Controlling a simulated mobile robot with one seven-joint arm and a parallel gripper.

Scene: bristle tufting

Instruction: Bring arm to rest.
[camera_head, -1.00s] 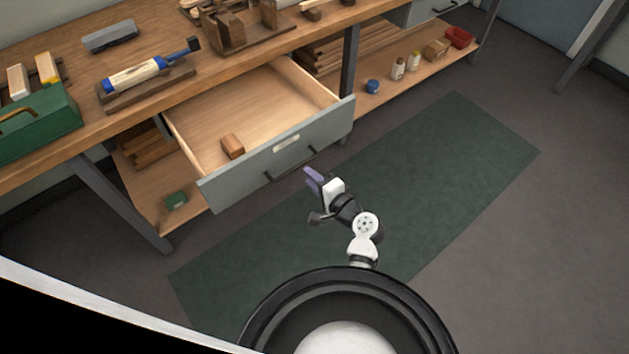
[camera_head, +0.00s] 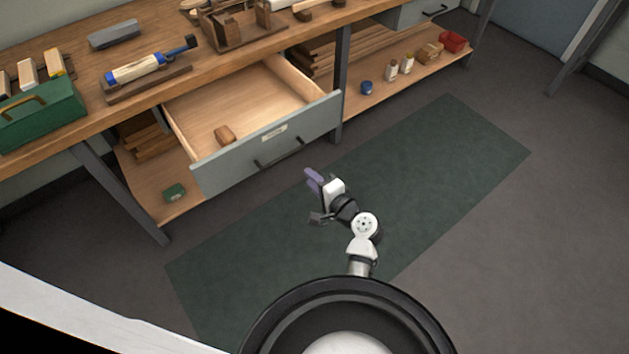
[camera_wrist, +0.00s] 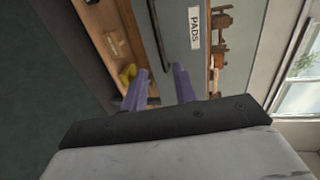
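My gripper (camera_head: 312,181) is in front of the open drawer (camera_head: 230,172), above the green mat. In the wrist view its two purple fingers (camera_wrist: 160,85) stand apart with nothing between them, so it is open and empty. The drawer's grey front, with a label reading PADS (camera_wrist: 194,28) and a dark handle, shows beyond the fingers in the wrist view.
The workbench (camera_head: 150,60) carries a green toolbox (camera_head: 42,115), a blue-ended tool on a wooden stand (camera_head: 145,80) and a wooden fixture. Its lower shelf (camera_head: 400,88) holds bottles and a red bin (camera_head: 453,42). The green mat (camera_head: 400,170) and the floor at right are clear.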

